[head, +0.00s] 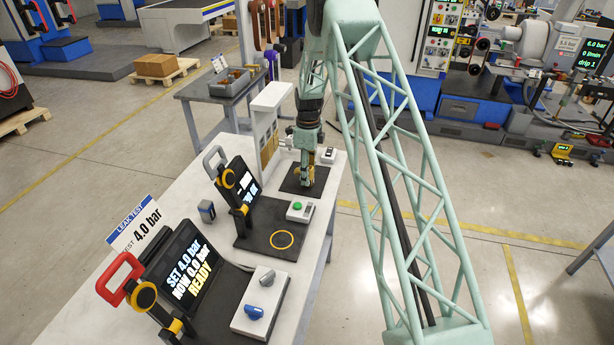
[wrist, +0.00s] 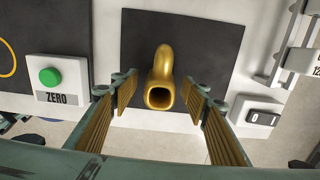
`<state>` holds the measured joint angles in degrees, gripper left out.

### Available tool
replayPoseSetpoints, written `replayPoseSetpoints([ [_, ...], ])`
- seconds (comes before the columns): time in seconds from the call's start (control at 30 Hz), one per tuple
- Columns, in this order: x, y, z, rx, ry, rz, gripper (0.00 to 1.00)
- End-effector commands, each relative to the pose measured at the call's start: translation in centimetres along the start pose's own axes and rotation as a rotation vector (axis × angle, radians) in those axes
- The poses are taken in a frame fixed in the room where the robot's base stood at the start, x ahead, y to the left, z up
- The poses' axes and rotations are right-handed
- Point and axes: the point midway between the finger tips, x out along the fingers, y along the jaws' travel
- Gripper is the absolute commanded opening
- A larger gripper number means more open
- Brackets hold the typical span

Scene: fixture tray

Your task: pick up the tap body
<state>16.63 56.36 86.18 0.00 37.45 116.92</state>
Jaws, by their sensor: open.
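The tap body (wrist: 160,84) is a brass-coloured curved tube with an open end facing the wrist camera. It is over a dark mat (wrist: 215,40) on the white bench. My gripper (wrist: 160,97) is open, with one ribbed yellow-padded finger on each side of the tap body. Gaps show between the tube and both fingers. In the head view my gripper (head: 306,178) is low over the dark mat at the bench's far end. There I cannot clearly tell the tap body from the yellow finger pads.
A box with a green button marked ZERO (wrist: 57,82) is left of the mat. A white rack (head: 268,120) stands close behind my gripper. Screens on stands (head: 185,265) occupy the near bench.

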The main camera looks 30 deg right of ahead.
Motion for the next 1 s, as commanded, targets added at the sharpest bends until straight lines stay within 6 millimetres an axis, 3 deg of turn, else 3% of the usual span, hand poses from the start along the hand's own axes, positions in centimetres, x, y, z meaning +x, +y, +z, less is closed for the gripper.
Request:
replayPoseSetpoints([
  [0.07,-0.01,0.0,0.0,0.0,0.0,0.0,0.4],
  [0.43,0.0,0.0,0.0,0.0,0.0,0.0,0.07],
  [1.0,-0.92,-0.06,0.03,0.0,0.0,-0.001,0.06],
])
